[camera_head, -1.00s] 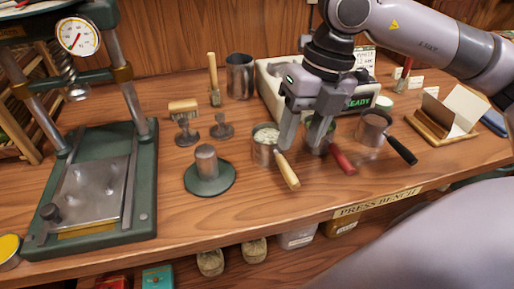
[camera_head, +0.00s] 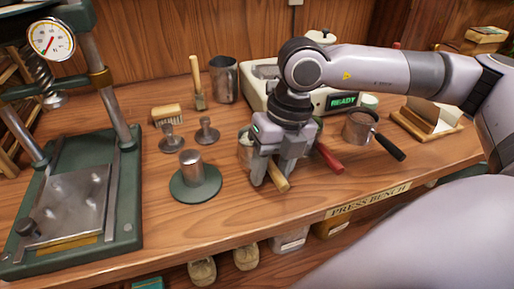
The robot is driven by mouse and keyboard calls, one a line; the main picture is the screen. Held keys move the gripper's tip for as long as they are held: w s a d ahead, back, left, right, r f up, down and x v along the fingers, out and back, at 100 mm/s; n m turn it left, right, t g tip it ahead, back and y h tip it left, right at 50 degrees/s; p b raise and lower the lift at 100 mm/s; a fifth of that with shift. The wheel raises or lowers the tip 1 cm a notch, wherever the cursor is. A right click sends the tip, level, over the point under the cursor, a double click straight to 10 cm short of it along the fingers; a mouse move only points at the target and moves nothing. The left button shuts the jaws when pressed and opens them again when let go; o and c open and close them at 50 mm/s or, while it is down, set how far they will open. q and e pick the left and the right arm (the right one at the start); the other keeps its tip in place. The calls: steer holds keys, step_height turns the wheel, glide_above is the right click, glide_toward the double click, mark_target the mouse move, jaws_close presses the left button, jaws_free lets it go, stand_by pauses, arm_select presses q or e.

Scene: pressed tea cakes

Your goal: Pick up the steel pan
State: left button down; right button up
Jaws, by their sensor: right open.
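Several small metal pans stand in a row on the bench. The left pan (camera_head: 244,150) has a light wooden handle (camera_head: 279,178) and is partly hidden by my right gripper. The middle pan's red handle (camera_head: 329,159) shows, but its bowl is mostly hidden behind my gripper. The right pan (camera_head: 357,128) has a black handle (camera_head: 389,147) and is in plain view. I cannot tell which one is called the steel pan. My right gripper (camera_head: 272,178) is open, pointing down, with its fingers about the wooden handle; contact is unclear. My left gripper is not in view.
A green press (camera_head: 122,225) with a gauge stands at the left. A round green-based weight (camera_head: 195,186), two small stamps, a brush (camera_head: 167,115) and a steel cup (camera_head: 224,80) stand nearby. A scale reading READY (camera_head: 343,101) is behind the pans. The bench front is clear.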

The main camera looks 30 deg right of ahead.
jaws_close()
steer(key=shift+r, duration=0.1)
